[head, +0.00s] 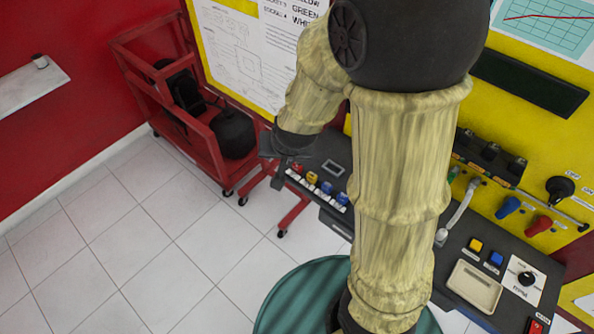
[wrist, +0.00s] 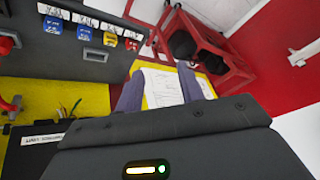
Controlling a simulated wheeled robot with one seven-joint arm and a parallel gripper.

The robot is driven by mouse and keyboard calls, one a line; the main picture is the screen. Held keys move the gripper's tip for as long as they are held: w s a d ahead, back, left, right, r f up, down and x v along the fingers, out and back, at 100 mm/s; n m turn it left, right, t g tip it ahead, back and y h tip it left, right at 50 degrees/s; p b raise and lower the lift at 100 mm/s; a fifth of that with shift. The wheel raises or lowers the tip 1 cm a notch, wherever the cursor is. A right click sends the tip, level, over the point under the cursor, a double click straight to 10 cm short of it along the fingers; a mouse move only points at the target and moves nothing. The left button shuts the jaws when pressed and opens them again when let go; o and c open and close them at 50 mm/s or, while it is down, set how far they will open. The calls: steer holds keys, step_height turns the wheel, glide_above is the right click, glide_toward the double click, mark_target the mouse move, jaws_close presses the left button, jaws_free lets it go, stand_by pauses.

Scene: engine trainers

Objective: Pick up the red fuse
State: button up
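The red fuse (head: 297,168) sits at the far-left end of a row on the dark console in the head view. In the wrist view the red fuse (wrist: 132,44) is at the right end of the row, just left of and above my fingers. My gripper (wrist: 161,82) is open, its two grey fingers apart with nothing held between them. In the head view the gripper is mostly hidden behind my arm's wrist, close to the red fuse's end of the console.
A yellow fuse (head: 312,178) and two blue fuses (head: 326,187) share the row with the red one. The yellow panel (head: 525,115) rises behind the console. A red cart (head: 205,140) with black items stands at the left. The tiled floor (head: 150,240) is clear.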

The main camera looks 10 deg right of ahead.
steer(key=w+a+f+m+t+h+b, duration=0.1)
steer(key=w+a+f+m+t+b, duration=0.15)
steer(key=w+f, duration=0.2)
steer(key=m+h+b, duration=0.3)
steer(key=m+h, duration=0.3)
steer(key=h, duration=0.5)
glide_toward(296, 168)
steer(key=v, duration=0.4)
steer(key=shift+a+r, duration=0.2)
steer(key=shift+r, duration=0.2)
steer(key=p+x, duration=0.2)
steer(key=x, duration=0.9)
steer(key=shift+d+f, duration=0.2)
steer(key=shift+w+d+f+g, duration=0.2)
steer(key=shift+d+g, duration=0.05)
steer(key=shift+d, duration=0.05)
